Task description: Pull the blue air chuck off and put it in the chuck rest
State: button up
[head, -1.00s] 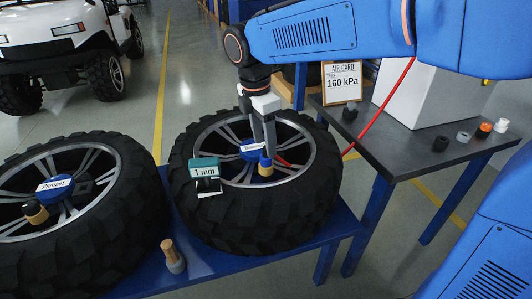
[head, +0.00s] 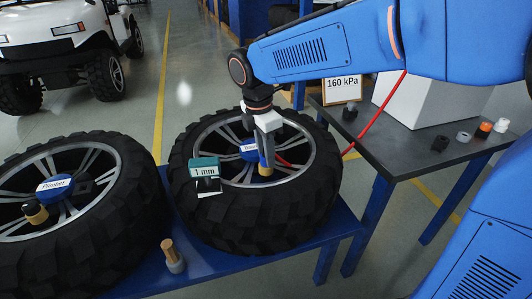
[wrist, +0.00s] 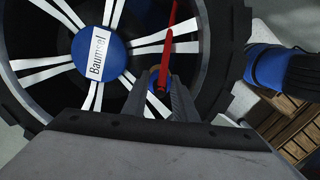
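The blue air chuck (head: 263,158) sits upright on a brass-coloured fitting (head: 266,170) at the right wheel (head: 190,225). A red hose runs from it to the right. My gripper (head: 266,152) is lowered over the chuck, pointing down. In the wrist view, my fingers (wrist: 166,90) stand on either side of the chuck, with the red hose (wrist: 165,50) passing over it. The fingers hide much of the chuck, and I cannot tell whether they press on it. A small dark holder (head: 350,112) stands on the grey bench; I cannot tell whether it is the chuck rest.
A 1 mm teal box (head: 204,168) lies on the tyre's left side. The left wheel (head: 75,250) and a wooden-handled tool (head: 173,257) are nearby. The grey bench (head: 400,155) carries a 160 kPa card (head: 342,88), a white box (head: 420,105) and several small caps (head: 463,137).

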grip_shut()
jog(key=shift+r, duration=0.6)
dwell(0.3)
jog(key=shift+c, duration=1.5)
grip_release()
grip_shut()
jog(key=shift+r, duration=1.6)
